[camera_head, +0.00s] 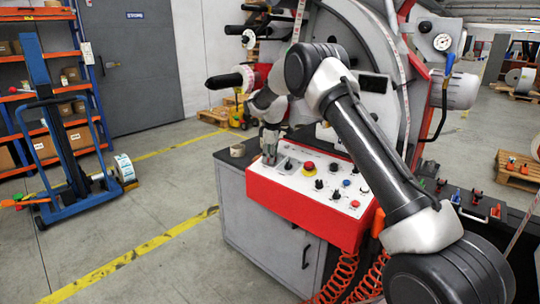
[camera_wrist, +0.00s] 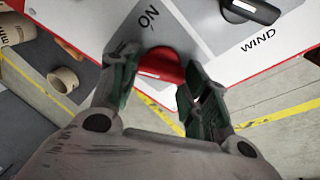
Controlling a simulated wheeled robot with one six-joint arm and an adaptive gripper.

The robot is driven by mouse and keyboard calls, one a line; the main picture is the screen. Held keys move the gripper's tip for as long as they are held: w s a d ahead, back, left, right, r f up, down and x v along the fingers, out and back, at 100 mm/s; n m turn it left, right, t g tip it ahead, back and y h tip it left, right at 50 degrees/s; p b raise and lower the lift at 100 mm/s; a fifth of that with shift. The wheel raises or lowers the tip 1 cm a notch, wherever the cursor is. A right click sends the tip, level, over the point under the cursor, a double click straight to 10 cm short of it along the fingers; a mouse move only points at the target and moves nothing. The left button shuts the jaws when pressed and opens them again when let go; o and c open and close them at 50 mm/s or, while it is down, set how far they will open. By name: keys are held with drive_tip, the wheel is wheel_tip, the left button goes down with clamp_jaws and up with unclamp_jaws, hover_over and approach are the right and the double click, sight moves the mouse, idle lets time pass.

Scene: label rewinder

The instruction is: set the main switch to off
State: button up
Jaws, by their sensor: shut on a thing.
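The main switch is a red rotary knob (camera_wrist: 163,66) in the wrist view, on a grey plate with the word ON printed beside it. My gripper (camera_wrist: 150,88) is shut on this knob, one green-padded finger on each side. In the head view my gripper (camera_head: 268,158) points down at the left end of the control panel (camera_head: 258,190), a white-topped box with a red front. There the gripper hides the red knob. The knob's pointer and any OFF mark are not clear to me.
A black knob (camera_wrist: 250,10) marked WIND is near the switch. A red emergency stop (camera_head: 309,166) and several knobs and buttons fill the panel to the right. A cardboard core (camera_head: 237,150) sits on the dark cabinet top. A blue lifter (camera_head: 62,150) stands left on open floor.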

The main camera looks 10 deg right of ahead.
drive_tip(key=shift+n, duration=0.3)
drive_tip(key=o, duration=1)
drive_tip(key=shift+r, duration=0.1)
drive_tip(key=shift+s+r, duration=0.1)
drive_tip(key=shift+r, duration=0.2)
drive_tip(key=shift+s+r, duration=0.35)
drive_tip(key=shift+r, duration=0.25)
drive_tip(key=shift+s+r, duration=0.35)
drive_tip(key=shift+r, duration=0.2)
drive_tip(key=s, duration=1.1)
drive_tip(key=shift+s+d+f, duration=0.1)
drive_tip(key=shift+d, duration=0.3)
